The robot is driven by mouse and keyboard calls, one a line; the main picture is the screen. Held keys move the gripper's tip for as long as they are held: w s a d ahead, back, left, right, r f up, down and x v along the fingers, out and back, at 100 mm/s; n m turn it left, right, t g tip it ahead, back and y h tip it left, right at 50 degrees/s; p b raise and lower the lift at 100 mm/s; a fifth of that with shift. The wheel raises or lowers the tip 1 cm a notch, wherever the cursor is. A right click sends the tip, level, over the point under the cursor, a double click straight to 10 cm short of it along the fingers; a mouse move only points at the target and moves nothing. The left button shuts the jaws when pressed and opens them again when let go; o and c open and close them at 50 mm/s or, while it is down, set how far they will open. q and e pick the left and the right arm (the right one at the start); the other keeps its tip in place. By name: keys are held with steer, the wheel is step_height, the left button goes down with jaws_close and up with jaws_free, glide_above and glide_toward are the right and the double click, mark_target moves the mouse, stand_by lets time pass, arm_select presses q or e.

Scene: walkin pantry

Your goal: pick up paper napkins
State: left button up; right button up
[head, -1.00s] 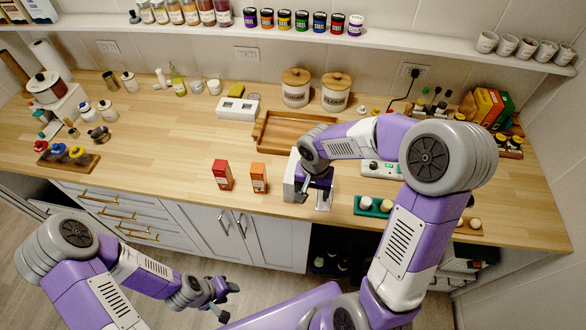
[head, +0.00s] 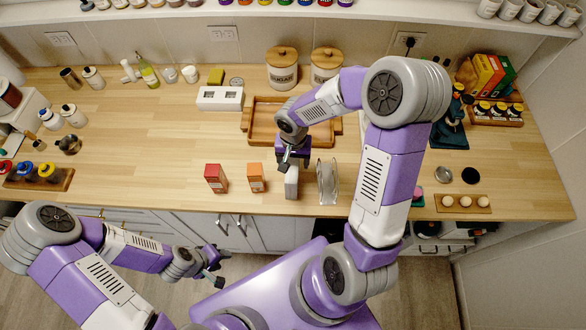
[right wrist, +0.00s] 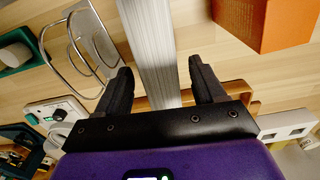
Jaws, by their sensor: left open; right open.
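The paper napkins (head: 291,184) are a pale upright stack near the counter's front edge. In the right wrist view the napkins (right wrist: 150,45) show as a white, finely layered block running between my two fingers. My right gripper (head: 290,164) is above the stack in the head view. In its wrist view the right gripper (right wrist: 161,82) is open, one finger on each side of the napkins; I cannot tell whether either finger touches them. My left gripper (head: 218,270) is open and empty, low in front of the counter.
A wire holder (head: 335,181) stands just right of the napkins and also shows in the wrist view (right wrist: 75,50). An orange box (head: 256,177) and a red box (head: 215,178) stand to the left. A wooden tray (head: 248,126) lies behind.

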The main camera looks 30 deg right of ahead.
steer(key=f, duration=0.3)
steer(key=shift+w+d+f, duration=0.1)
steer(key=shift+w+f, duration=0.1)
steer(key=shift+w, duration=0.05)
steer(key=shift+s, duration=0.15)
steer(key=shift+c, duration=0.3)
steer(key=c, duration=1)
steer(key=shift+r, duration=0.1)
